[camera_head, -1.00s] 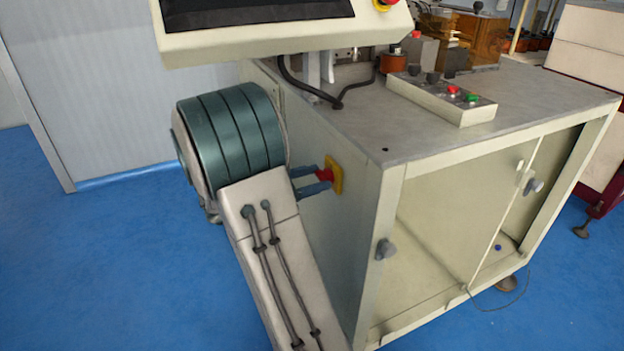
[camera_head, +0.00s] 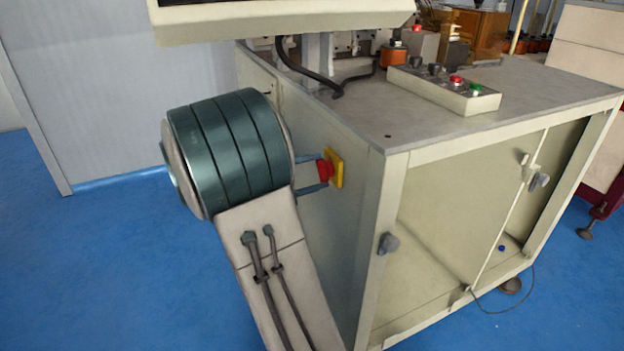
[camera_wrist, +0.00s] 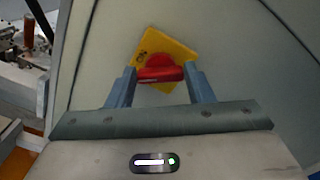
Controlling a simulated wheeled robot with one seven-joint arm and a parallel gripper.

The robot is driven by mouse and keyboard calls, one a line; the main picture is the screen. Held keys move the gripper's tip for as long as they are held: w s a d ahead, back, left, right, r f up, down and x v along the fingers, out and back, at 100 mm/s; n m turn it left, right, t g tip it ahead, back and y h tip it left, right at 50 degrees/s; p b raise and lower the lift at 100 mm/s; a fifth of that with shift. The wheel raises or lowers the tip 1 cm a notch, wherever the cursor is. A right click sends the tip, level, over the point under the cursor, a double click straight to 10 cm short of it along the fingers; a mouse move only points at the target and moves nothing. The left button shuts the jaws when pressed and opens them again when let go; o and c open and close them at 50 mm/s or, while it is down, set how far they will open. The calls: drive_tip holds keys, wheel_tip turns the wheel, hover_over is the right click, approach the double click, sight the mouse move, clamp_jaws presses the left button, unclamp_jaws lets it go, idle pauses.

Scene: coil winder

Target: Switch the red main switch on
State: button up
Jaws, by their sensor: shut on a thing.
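The red main switch (camera_wrist: 158,72) is a red rotary knob on a yellow plate (camera_wrist: 178,48), mounted on the side panel of the cream machine. It also shows in the head view (camera_head: 323,171), with its yellow plate (camera_head: 337,168). My gripper (camera_wrist: 160,74) is shut on the red knob, one blue-grey finger at each end of its handle. In the wrist view the handle lies across between the fingertips, and the yellow plate is tilted relative to the gripper. In the head view my gripper (camera_head: 319,172) reaches the knob from the left.
The machine's grey top (camera_head: 400,120) carries a button box (camera_head: 440,90) with red and green buttons. Its cabinet (camera_head: 430,230) has cream doors with grey knobs. A screen housing (camera_head: 290,22) overhangs the top. Blue floor (camera_head: 110,270) is clear at the left.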

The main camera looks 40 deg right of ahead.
drive_tip(key=m+b, duration=0.1)
drive_tip(key=m, duration=0.1)
drive_tip(key=m+b, duration=0.2)
drive_tip(key=shift+f, duration=0.3)
drive_tip(key=shift+m+b, duration=1.15)
drive_tip(key=shift+m, duration=0.15)
drive_tip(key=shift+r, duration=0.1)
drive_tip(key=o, duration=1)
drive_tip(key=shift+a, duration=0.1)
drive_tip(key=p+v, duration=0.3)
drive_tip(key=v, duration=1)
drive_tip(key=shift+a, duration=0.4)
